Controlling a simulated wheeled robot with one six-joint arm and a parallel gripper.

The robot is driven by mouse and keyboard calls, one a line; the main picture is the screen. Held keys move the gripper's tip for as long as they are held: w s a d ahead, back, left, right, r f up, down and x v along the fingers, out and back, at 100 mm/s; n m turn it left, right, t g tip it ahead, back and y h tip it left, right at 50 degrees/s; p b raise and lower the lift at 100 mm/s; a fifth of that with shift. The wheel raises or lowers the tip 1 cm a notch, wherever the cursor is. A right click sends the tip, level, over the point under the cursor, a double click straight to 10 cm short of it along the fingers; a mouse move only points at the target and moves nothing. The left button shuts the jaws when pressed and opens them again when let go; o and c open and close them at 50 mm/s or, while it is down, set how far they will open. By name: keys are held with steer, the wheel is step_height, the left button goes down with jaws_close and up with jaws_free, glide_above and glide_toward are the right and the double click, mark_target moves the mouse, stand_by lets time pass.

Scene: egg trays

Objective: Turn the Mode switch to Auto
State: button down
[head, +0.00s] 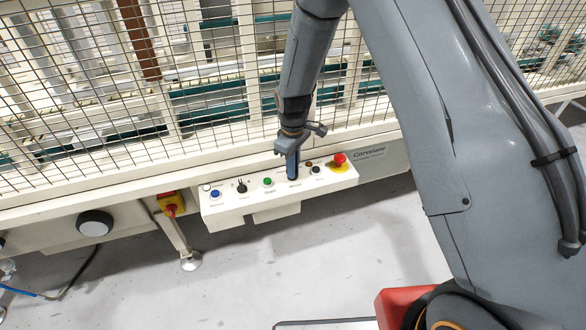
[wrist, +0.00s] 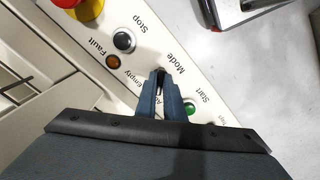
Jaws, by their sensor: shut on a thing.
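The control panel (head: 232,217) is a cream box fixed to the front of the machine frame. My gripper (head: 293,178) reaches down onto its top, between the green Start button and the black Stop button. In the wrist view my gripper (wrist: 160,85) has its two blue fingers close together beside the printed word Mode. They are shut on the Mode switch (wrist: 160,71), of which only a small dark part shows between the tips. The fingers hide the rest of the knob, so its pointing direction cannot be told. An "Auto" label cannot be read clearly.
The green Start button (head: 267,182) and black Stop button (head: 316,170) flank my gripper. A red emergency stop (head: 339,159) on a yellow base stands at the right end. A blue button (head: 215,194) and black selector (head: 241,186) are at left. Wire mesh (head: 90,95) rises behind.

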steer(key=shift+d, duration=0.1)
stand_by(0.4)
steer(key=c, duration=1.9)
jaws_free()
steer(key=shift+o, duration=0.2)
step_height(320, 180, up, 7)
steer(key=shift+b, duration=0.7)
steer(key=shift+r, duration=0.45)
